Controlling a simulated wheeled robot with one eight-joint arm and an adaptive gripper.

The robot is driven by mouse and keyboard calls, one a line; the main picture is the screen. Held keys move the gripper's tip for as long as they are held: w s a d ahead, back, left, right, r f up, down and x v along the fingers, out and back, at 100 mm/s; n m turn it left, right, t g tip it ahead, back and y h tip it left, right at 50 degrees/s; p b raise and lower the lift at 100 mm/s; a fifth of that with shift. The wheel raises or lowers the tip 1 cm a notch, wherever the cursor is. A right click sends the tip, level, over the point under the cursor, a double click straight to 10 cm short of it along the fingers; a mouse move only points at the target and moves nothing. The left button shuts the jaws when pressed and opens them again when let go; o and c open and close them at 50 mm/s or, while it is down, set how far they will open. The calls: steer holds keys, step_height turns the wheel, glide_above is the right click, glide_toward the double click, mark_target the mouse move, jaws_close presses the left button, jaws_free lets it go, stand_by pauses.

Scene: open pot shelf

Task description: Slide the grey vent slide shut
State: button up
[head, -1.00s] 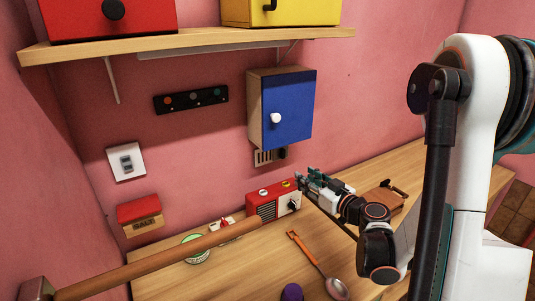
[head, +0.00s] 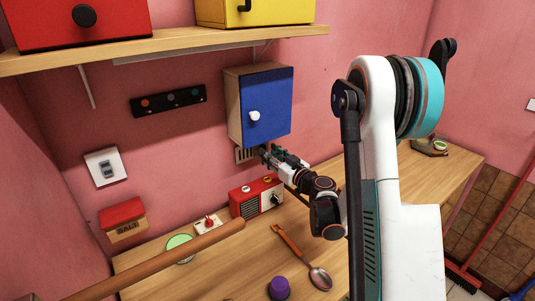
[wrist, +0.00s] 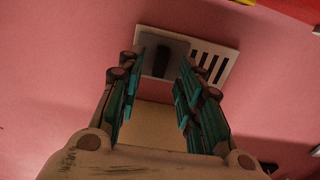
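The vent (wrist: 228,62) is a pale plate low on the pink wall. Its grey vent slide (wrist: 180,47) with a dark knob (wrist: 162,57) covers the left part in the wrist view, and dark open slots show on the right. In the head view the vent (head: 243,156) is just under the blue cabinet, its right part hidden by my gripper (head: 265,153). My gripper (wrist: 162,68) is open in the wrist view, one finger on each side of the knob in the picture. I cannot tell whether the fingers touch it.
The blue cabinet (head: 268,105) hangs directly above my gripper. A red radio (head: 256,198) stands on the counter below it. A wooden bar (head: 160,262) crosses the lower left.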

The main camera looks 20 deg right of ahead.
steer(key=shift+w+a, duration=0.2)
steer(key=shift+w, duration=0.85)
jaws_close()
